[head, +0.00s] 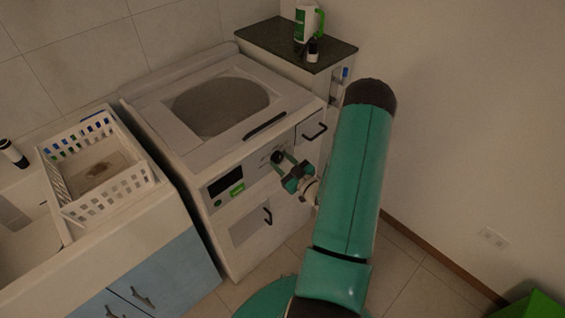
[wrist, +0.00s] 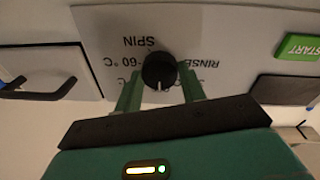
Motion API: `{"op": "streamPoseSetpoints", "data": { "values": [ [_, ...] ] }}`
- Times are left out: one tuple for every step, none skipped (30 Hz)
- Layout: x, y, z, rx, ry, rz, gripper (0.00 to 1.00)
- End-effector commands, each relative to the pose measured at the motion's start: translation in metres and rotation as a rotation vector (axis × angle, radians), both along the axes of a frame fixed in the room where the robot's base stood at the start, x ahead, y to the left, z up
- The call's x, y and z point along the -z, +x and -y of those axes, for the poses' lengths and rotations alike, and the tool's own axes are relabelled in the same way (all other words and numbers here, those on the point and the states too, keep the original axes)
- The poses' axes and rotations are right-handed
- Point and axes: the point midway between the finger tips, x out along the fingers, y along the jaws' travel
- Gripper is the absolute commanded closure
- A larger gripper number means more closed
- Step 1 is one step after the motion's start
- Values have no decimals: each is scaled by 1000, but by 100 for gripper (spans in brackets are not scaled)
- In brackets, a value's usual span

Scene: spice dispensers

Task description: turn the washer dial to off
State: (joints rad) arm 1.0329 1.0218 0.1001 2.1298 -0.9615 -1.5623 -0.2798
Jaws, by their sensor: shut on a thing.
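The washer (head: 190,140) is a white machine with a dark display and a green start button (head: 237,189) on its front panel. Its dial (wrist: 159,71) is a round black knob with a pale pointer mark, which points toward the bottom of the wrist view. Labels such as SPIN, 60 °C and RINSE stand upside down around it; part of the labelling is hidden by my fingers. My gripper (wrist: 160,92) is shut on the dial, one green finger at each side. In the head view my gripper (head: 284,166) is at the panel, partly covering the dial.
A drawer handle (head: 314,131) is right of the dial and a door handle (head: 267,215) is below. A white basket (head: 97,168) sits on the counter at left. A dark-topped cabinet (head: 290,42) holds a green-white bottle (head: 303,24).

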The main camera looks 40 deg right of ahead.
Motion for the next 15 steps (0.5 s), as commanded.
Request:
{"op": "streamPoseSetpoints", "data": {
  "values": [
    [-1, 0, 0, 1, -2, 2, 83],
    [-1, 0, 0, 1, -2, 2, 83],
    [-1, 0, 0, 1, -2, 2, 83],
    [-1, 0, 0, 1, -2, 2, 83],
    [-1, 0, 0, 1, -2, 2, 83],
    [-1, 0, 0, 1, -2, 2, 83],
    [-1, 0, 0, 1, -1, 2, 83],
    [-1, 0, 0, 1, -1, 2, 83],
    [-1, 0, 0, 1, -1, 2, 58],
    [-1, 0, 0, 1, -1, 2, 52],
    [-1, 0, 0, 1, -1, 2, 46],
    [-1, 0, 0, 1, -1, 2, 38],
    [-1, 0, 0, 1, -1, 2, 38],
    [0, 0, 0, 0, -1, 2, 38],
    [0, 0, 0, 0, 0, 1, 38]
  ]
}}
